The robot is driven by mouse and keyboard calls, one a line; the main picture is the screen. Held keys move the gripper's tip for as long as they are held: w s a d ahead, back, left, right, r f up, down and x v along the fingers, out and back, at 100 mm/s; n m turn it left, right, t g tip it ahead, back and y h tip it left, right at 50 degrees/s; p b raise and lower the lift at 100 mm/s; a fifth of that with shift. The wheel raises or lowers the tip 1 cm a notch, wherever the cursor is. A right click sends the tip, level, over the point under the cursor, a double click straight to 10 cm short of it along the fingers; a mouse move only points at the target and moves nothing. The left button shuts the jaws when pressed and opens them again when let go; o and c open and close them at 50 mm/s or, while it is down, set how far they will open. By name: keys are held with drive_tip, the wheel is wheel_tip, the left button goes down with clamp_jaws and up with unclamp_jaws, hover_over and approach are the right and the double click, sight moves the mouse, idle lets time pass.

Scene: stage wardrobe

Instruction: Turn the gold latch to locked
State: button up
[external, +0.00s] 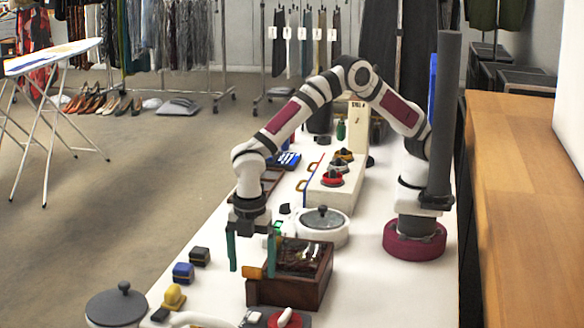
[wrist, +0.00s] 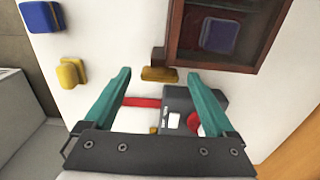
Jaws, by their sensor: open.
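The gold latch (external: 255,272) sticks out from the left side of a dark brown wooden box with a glass-like top (external: 291,291). In the wrist view the latch (wrist: 159,75) lies crosswise at the box's corner (wrist: 176,48), with a brown piece beside it. My gripper (external: 251,253) is open, its teal fingers pointing down near the latch. In the wrist view the latch shows in the gap between the fingertips (wrist: 159,79), with space on both sides. No contact shows. I cannot tell the exact height of the fingertips over the latch.
A yellow object (external: 173,297), a blue block (external: 183,272) and a dark block (external: 200,257) stand left of the box. A grey device with a red knob (external: 285,318) is in front. A white lidded pot (external: 321,227) stands behind the box.

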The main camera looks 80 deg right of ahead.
drive_tip(key=c, duration=1.4)
drive_tip(key=shift+m, duration=0.3)
drive_tip(key=m, duration=0.3)
drive_tip(key=shift+m, duration=0.3)
drive_tip(key=m, duration=0.4)
drive_tip(key=shift+m, duration=0.3)
drive_tip(key=m, duration=0.4)
drive_tip(key=shift+m, duration=2.5)
